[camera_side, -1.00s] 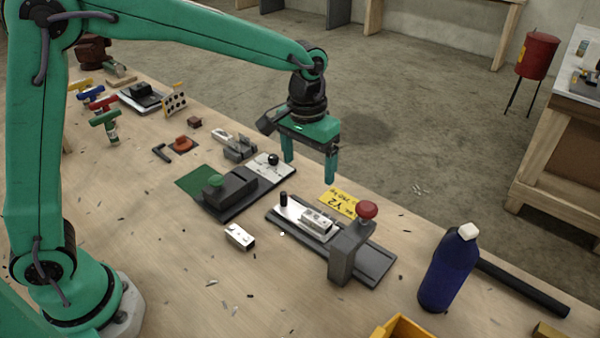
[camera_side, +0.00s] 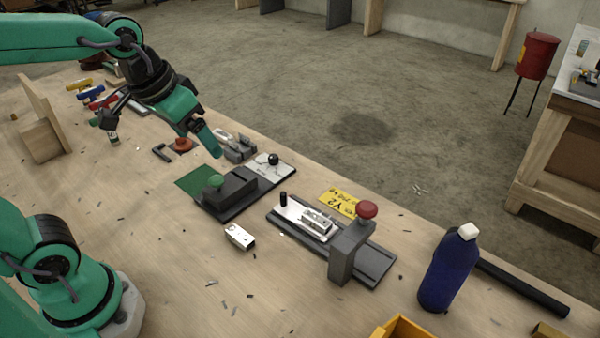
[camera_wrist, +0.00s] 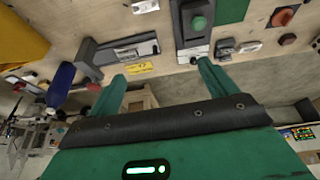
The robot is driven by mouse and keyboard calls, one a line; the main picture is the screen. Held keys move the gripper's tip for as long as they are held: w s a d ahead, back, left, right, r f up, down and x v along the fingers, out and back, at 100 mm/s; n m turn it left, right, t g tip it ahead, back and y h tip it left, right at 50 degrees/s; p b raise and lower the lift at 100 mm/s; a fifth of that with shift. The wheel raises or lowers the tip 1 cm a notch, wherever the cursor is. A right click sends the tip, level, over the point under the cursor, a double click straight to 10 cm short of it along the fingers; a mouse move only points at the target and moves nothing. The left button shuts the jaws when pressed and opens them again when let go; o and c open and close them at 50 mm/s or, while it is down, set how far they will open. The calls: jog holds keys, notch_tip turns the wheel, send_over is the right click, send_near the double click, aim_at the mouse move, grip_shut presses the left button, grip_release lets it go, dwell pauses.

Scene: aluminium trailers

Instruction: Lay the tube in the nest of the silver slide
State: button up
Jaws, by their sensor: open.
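The tube (camera_side: 239,236), a short silver square piece, lies on the bench left of the silver slide. It also shows at the top of the wrist view (camera_wrist: 145,6). The silver slide (camera_side: 290,210) sits on a dark base, with a black upright handle at its left end and a pale metal block (camera_side: 317,221), apparently the nest, on it. The inside of the nest is too small to make out. My gripper (camera_wrist: 162,71) is open and empty, its two fingers apart. In the side view it hangs tilted above the bench, beyond and left of the tube.
A grey stand (camera_side: 350,250) with a red knob (camera_side: 366,209) rises over the slide's base. A second fixture with a green knob (camera_side: 216,180) stands behind the tube. A blue bottle (camera_side: 448,270) and yellow bin (camera_side: 404,328) are at right. Bench in front of the tube is mostly clear.

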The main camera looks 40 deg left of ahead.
jog(key=s+a+f+t, duration=0.1)
jog(key=s+a, duration=0.1)
jog(key=s, duration=0.3)
jog(key=shift+s+a+f, duration=0.15)
jog(key=shift+s, duration=0.15)
